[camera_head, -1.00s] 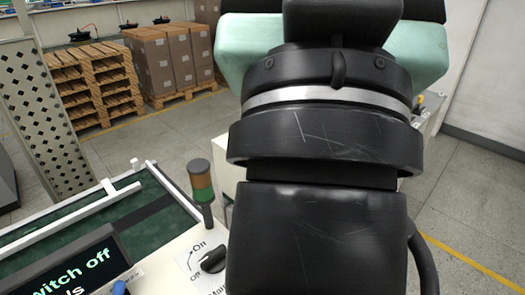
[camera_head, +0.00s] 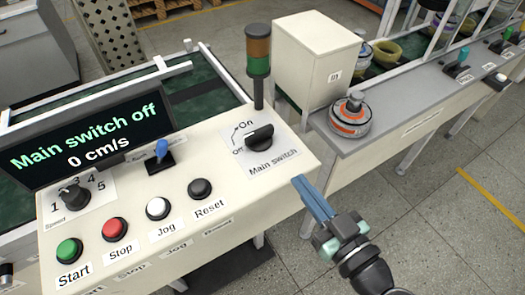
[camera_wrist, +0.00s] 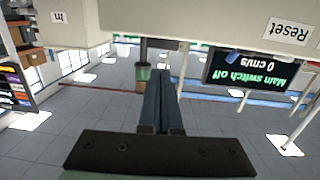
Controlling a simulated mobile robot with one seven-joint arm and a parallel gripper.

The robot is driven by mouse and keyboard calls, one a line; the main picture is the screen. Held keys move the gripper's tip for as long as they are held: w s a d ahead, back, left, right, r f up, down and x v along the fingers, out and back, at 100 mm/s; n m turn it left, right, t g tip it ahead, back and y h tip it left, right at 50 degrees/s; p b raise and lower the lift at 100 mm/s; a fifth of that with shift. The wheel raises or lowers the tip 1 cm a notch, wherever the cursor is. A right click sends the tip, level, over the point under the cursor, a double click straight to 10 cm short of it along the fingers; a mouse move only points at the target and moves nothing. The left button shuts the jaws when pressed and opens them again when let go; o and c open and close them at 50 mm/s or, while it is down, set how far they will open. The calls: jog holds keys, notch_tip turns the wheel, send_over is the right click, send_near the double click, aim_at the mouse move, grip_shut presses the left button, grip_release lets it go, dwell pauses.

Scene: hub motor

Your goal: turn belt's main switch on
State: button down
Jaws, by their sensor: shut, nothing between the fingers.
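The main switch (camera_head: 259,138) is a black rotary knob on a white plate marked On and Off, on the right end of the cream control panel (camera_head: 215,212). The display (camera_head: 88,137) reads "Main switch off" and 0 cm/s; it also shows upside down in the wrist view (camera_wrist: 247,75). My gripper (camera_head: 302,182) has its long blue fingers closed together with nothing between them. In the head view it is to the right of and below the switch, by the panel's right edge, apart from the knob. The switch is not visible in the wrist view.
A signal tower (camera_head: 258,62) stands just behind the switch. Start (camera_head: 68,250), Stop (camera_head: 115,229), Jog and Reset buttons line the panel's front. Floor right of my gripper is clear.

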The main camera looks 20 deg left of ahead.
aim_at(253, 140)
jog(key=shift+s+d+f+y, duration=0.1)
jog(key=shift+s+f+y, duration=0.15)
jog(key=shift+s+f, duration=0.3)
jog(key=shift+s+f+y, duration=0.25)
jog(key=shift+s+f, duration=0.05)
jog(key=shift+s, duration=0.35)
jog(key=p+x, duration=0.3)
jog(key=x, duration=1.1)
